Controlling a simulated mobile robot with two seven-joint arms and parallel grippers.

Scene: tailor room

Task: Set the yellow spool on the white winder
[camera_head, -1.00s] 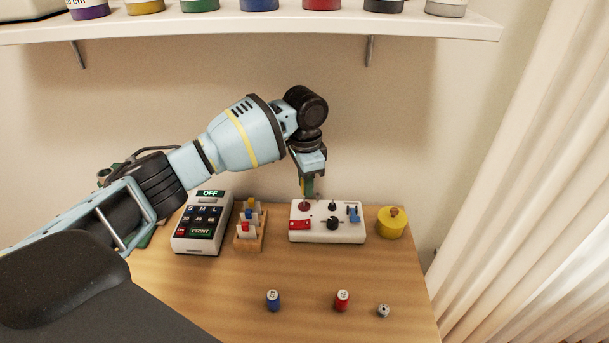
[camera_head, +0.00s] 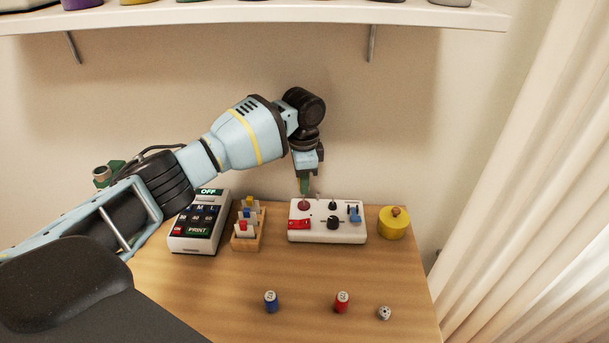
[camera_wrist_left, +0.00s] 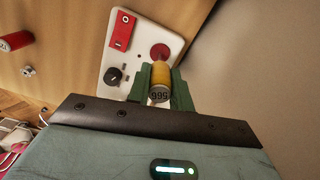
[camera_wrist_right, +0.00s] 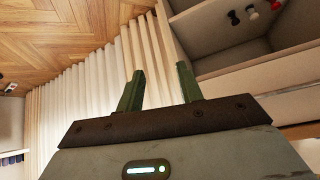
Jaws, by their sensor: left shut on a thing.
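The white winder (camera_head: 348,236) is a flat white box at the back of the table, with red and black discs, a red switch and a blue part on top. My left gripper (camera_head: 305,192) is above its left back part, pointing down. In the left wrist view it (camera_wrist_left: 160,90) is shut on the yellow spool (camera_wrist_left: 161,75), whose end facing the camera is marked with a number. The spool is close to the winder's dark red disc (camera_wrist_left: 160,52); whether they touch I cannot tell. My right gripper (camera_wrist_right: 160,90) is open and empty, away from the table.
A label printer (camera_head: 200,222) and a wooden rack of small coloured pieces (camera_head: 247,228) stand left of the winder. A yellow round tin (camera_head: 392,223) stands to its right. A blue spool (camera_head: 271,301), a red spool (camera_head: 342,302) and a small metal piece (camera_head: 384,313) are in front. The mid-table is clear.

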